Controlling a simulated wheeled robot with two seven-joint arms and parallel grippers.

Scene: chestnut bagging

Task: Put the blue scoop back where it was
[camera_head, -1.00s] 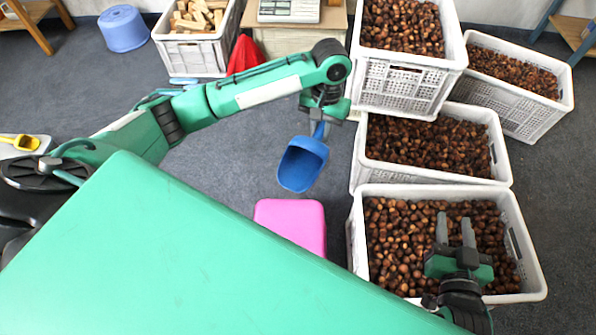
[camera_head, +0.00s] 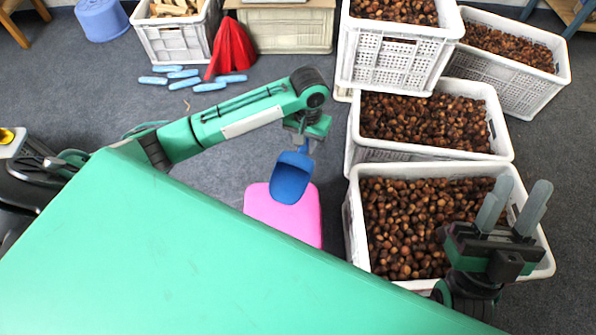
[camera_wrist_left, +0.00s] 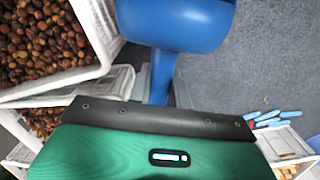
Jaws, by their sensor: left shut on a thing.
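The blue scoop (camera_head: 291,178) is held by its handle in my left gripper (camera_head: 304,144), with its bowl hanging down. In the head view it overlaps the pink stool (camera_head: 265,211), and I cannot tell its height above it. In the left wrist view the scoop (camera_wrist_left: 175,22) fills the top middle, its handle running down between the fingers, which are mostly hidden. My right gripper (camera_head: 513,207) is open and empty, above the right part of the nearest chestnut crate (camera_head: 354,230).
More white crates of chestnuts (camera_head: 480,95) stand behind the nearest one. Several light-blue packets (camera_head: 184,74) and a red cone-shaped thing (camera_head: 232,50) lie at the back left. A blue round stool (camera_head: 102,18) stands farther left.

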